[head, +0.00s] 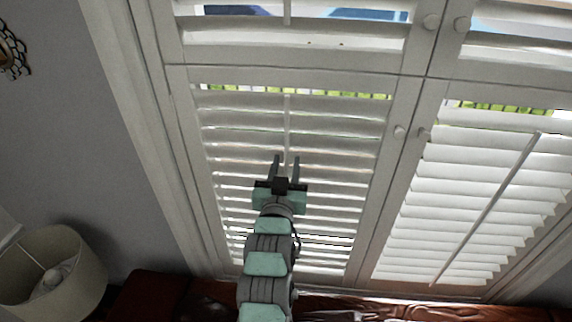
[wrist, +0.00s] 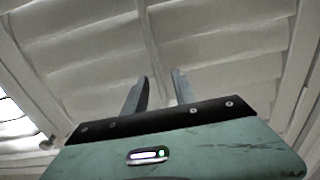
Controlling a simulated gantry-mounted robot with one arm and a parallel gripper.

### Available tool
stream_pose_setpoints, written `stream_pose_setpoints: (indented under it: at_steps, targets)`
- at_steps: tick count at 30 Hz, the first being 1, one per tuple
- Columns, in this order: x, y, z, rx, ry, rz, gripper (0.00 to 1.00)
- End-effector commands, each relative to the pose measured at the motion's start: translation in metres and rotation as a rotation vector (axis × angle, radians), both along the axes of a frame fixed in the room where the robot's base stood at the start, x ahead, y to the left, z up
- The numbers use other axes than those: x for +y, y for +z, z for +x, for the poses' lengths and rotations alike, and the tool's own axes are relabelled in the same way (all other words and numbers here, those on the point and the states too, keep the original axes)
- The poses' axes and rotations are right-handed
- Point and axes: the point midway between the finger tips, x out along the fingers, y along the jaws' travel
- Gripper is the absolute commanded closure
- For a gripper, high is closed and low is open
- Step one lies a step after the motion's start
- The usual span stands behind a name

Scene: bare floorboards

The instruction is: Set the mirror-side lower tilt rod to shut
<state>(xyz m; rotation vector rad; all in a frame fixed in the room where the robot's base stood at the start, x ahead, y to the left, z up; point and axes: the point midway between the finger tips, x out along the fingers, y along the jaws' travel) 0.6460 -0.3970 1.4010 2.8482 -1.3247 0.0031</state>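The mirror-side lower tilt rod (head: 287,125) is a thin white upright bar on the lower left shutter panel (head: 240,131). Thin bright gaps show between several of that panel's slats, most clearly toward the bottom. My gripper (head: 286,159) is in front of the rod's lower part with its two dark fingers apart, pointing up at the panel. In the wrist view, the rod (wrist: 147,35) runs down toward the space between the fingers of my gripper (wrist: 160,77). I cannot tell whether either finger touches it. The rod's lower end is hidden behind my gripper.
The lower right panel has its own slanting rod (head: 485,210). Small round knobs (head: 399,131) stick out on the frames between panels. A metal-framed mirror (head: 12,52) hangs on the left wall. A lampshade (head: 50,275) and reddish-brown furniture (head: 150,297) are below.

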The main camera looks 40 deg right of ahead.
Motion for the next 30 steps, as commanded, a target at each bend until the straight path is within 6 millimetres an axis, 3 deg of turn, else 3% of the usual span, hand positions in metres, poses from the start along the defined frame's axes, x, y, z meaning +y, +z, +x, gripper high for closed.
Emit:
stream_pose_setpoints:
  at_steps: [5, 14, 15, 30]
  targets:
    - [0.016, -0.005, -0.012, 0.003, 0.002, 0.002, 0.67]
    - [0.066, -0.002, -0.053, 0.0, 0.005, 0.0, 0.67]
    - [0.066, 0.006, -0.054, 0.002, 0.004, 0.004, 0.67]
    - [0.081, 0.0, -0.068, 0.001, 0.001, 0.001, 0.67]
